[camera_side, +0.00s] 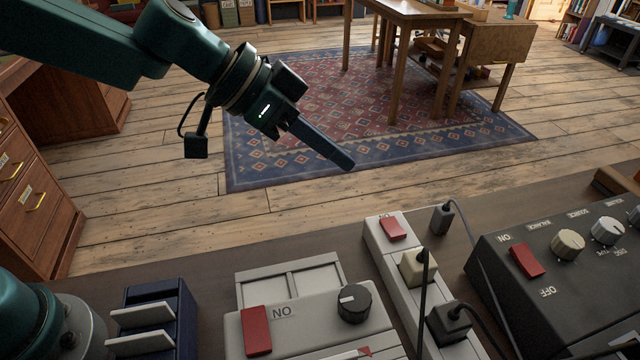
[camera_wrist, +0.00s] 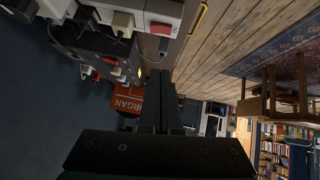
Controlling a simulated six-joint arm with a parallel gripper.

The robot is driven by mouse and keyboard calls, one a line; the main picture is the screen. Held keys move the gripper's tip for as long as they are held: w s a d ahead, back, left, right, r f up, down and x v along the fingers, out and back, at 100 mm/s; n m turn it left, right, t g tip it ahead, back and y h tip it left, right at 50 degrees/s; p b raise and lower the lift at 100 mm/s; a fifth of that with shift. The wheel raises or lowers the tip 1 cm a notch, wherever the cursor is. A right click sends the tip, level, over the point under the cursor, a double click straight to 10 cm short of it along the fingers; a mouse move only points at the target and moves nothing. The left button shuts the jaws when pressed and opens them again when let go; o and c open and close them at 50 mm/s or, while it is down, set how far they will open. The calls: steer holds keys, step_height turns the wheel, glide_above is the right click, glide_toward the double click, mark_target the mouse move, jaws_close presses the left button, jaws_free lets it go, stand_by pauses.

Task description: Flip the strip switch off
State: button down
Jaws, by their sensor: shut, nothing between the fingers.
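The power strip (camera_side: 388,262) is a long pale grey bar on the dark work surface, right of centre in the side view. Its red rocker switch (camera_side: 393,228) is at the far end, and it also shows in the wrist view as a red switch (camera_wrist: 162,29) at the top. A beige plug (camera_side: 418,268) and a black plug (camera_side: 448,324) sit in the strip. My gripper (camera_side: 345,162) is shut and empty, pointing down and right in the air, above and left of the strip's switch. In the wrist view its fingers (camera_wrist: 161,78) are together.
A grey box with a red switch (camera_side: 256,331) and dark knob (camera_side: 354,303) stands left of the strip. A black control box with a red switch (camera_side: 527,261) stands right. A dark blue rack (camera_side: 178,300) is at left.

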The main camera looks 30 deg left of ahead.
steer(key=shift+s+d+r, duration=0.15)
steer(key=shift+s+d, duration=0.2)
steer(key=shift+d, duration=0.25)
glide_toward(404, 229)
steer(key=w+d, duration=0.2)
steer(key=shift+w+d, duration=0.25)
steer(key=shift+d, duration=0.15)
steer(key=shift+w+d+f, duration=0.15)
steer(key=shift+f, duration=0.15)
steer(key=shift+s+d+f, duration=0.1)
steer(key=shift+f, duration=0.75)
steer(key=shift+s+f, duration=0.15)
steer(key=shift+f, duration=0.75)
